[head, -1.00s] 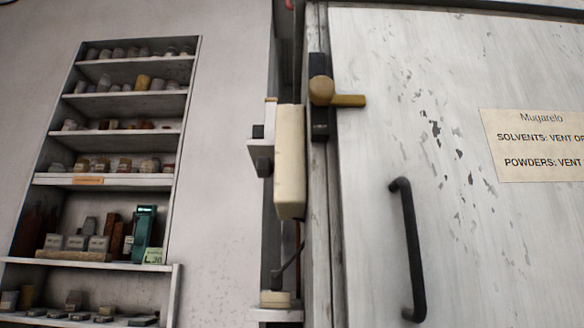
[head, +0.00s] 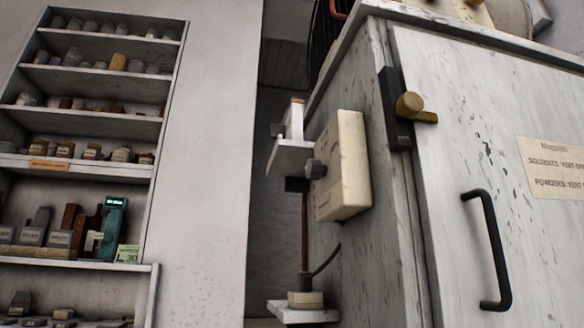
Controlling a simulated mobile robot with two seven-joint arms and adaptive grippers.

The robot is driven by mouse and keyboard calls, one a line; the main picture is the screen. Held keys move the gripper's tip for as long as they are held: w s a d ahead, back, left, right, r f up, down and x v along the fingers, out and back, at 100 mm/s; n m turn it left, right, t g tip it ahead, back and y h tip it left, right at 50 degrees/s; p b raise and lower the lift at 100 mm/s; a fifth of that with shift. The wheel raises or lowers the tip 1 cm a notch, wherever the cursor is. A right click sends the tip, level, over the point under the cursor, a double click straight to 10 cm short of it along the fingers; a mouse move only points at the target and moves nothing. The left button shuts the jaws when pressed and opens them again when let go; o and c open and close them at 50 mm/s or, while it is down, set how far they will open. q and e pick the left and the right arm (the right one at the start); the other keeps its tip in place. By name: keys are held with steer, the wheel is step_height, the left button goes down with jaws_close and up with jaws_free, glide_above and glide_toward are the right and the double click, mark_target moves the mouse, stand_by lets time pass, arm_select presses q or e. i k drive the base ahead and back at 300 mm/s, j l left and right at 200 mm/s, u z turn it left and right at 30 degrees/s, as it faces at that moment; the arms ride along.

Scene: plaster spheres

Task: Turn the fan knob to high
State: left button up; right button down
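A cream box (head: 344,168) is mounted on the left side of the white cabinet (head: 455,150) in the head view. A small dark round knob (head: 315,169) sits on the box's left face, partly beside a white bracket (head: 289,150). I cannot read any markings or the knob's setting. A brass latch knob with a lever (head: 411,105) is on the cabinet's front edge; whether it has to do with the fan I cannot tell. Neither of my grippers is in view.
A black handle (head: 492,250) is on the cabinet door, near a paper sign (head: 556,167). A small shelf (head: 303,311) juts out below the box. Wall shelves (head: 88,170) with jars and boxes stand at left. A narrow gap lies between wall and cabinet.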

mark_target(315, 170)
steer(key=i+j+z, duration=0.25)
steer(key=j+z, duration=0.2)
steer(key=i+j+z, duration=0.15)
steer(key=j+z, duration=0.3)
steer(key=j, duration=0.15)
steer(key=i+j+z, duration=0.1)
steer(key=j+z, duration=0.85)
steer(key=j, duration=0.3)
steer(key=k+j+z, duration=0.2)
steer(key=j+z, duration=0.25)
steer(key=j, duration=0.15)
